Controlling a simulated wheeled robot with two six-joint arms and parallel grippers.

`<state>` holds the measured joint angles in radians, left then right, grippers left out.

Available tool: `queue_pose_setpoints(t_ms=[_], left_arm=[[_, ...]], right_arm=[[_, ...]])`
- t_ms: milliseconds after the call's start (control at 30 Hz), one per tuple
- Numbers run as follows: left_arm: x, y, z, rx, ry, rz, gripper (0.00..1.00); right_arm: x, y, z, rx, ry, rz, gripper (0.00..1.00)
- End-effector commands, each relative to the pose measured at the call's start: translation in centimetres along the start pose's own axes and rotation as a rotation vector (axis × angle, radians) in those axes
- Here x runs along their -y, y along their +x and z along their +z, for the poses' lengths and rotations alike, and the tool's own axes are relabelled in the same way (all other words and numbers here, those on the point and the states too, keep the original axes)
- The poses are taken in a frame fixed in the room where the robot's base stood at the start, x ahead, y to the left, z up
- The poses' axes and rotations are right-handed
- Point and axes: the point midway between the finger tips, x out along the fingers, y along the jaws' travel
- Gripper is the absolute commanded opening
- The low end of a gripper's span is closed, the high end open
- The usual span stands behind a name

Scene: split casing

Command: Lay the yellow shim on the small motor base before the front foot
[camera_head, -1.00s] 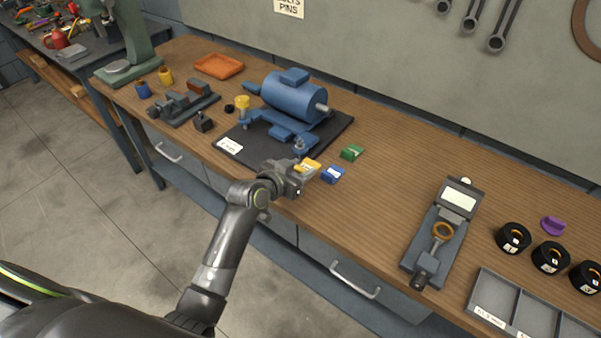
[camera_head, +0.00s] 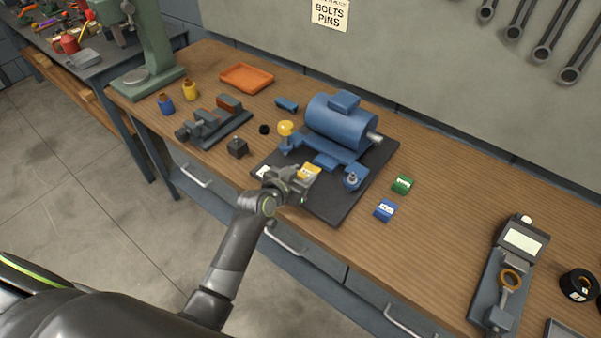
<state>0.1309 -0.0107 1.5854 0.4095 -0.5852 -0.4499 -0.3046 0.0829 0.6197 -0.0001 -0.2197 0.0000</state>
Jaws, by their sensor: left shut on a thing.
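The yellow shim (camera_head: 310,171) is held in my left gripper (camera_head: 301,180), which is shut on it above the front part of the black base plate (camera_head: 336,212). The small blue motor (camera_head: 339,121) stands on that plate, behind and to the right of the gripper. A blue foot with a bolt (camera_head: 354,179) sticks out at the motor's front right, to the right of the shim. My right gripper is not in view.
A vise (camera_head: 213,125), a dark small block (camera_head: 237,148) and an orange tray (camera_head: 246,77) are left and behind. A gauge stand (camera_head: 507,275) is at right.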

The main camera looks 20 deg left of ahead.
Motion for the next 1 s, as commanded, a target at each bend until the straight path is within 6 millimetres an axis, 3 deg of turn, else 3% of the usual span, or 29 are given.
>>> queue_pose_setpoints(t_ms=[500,1000], left_arm=[[0.0,1.9,4.6,0.000,0.000,0.000,0.17],[0.0,2.0,4.9,0.000,0.000,-0.001,0.17]], right_arm=[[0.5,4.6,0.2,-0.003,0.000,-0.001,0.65],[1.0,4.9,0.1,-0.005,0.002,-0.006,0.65]])
